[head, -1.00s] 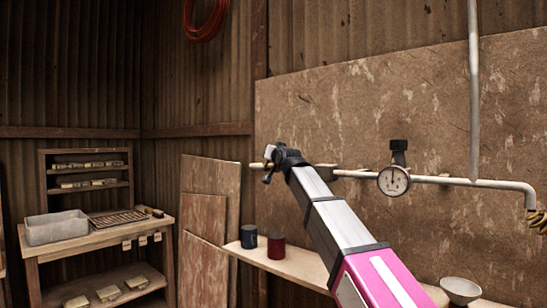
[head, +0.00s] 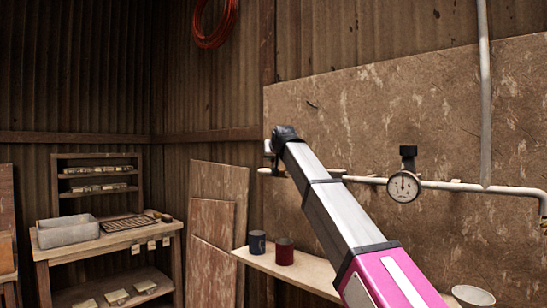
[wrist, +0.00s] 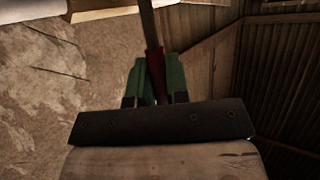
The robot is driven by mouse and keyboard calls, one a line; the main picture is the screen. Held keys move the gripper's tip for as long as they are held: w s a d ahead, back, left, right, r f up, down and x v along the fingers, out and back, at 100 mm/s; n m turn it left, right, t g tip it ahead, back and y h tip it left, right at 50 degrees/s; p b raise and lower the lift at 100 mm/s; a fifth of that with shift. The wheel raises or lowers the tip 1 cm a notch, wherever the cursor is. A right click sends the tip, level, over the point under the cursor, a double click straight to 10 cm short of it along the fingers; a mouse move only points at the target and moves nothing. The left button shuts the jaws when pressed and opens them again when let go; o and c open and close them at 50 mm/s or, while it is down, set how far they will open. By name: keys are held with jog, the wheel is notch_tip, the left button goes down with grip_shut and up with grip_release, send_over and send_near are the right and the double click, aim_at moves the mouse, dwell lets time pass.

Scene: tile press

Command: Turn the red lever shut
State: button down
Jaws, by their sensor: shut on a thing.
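The red lever (wrist: 154,64) shows in the wrist view as a red grip on a thin grey bar running up out of the picture. My gripper (wrist: 154,82) has green fingers on both sides of the red grip and is shut on it. In the head view my gripper (head: 270,150) is at the left end of the wall pipe, close to it and slightly above it. The lever cannot be made out there, hidden by my gripper and arm.
The white pipe (head: 455,187) runs along the wall board (head: 420,110), with a round gauge (head: 403,187) on it. A workbench (head: 105,245) stands left.

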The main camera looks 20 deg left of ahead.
dwell(0.3)
jog(key=c, duration=1.4)
grip_release()
jog(key=v, duration=1)
jog(key=shift+s+d+r, duration=0.15)
jog(key=shift+s, duration=0.1)
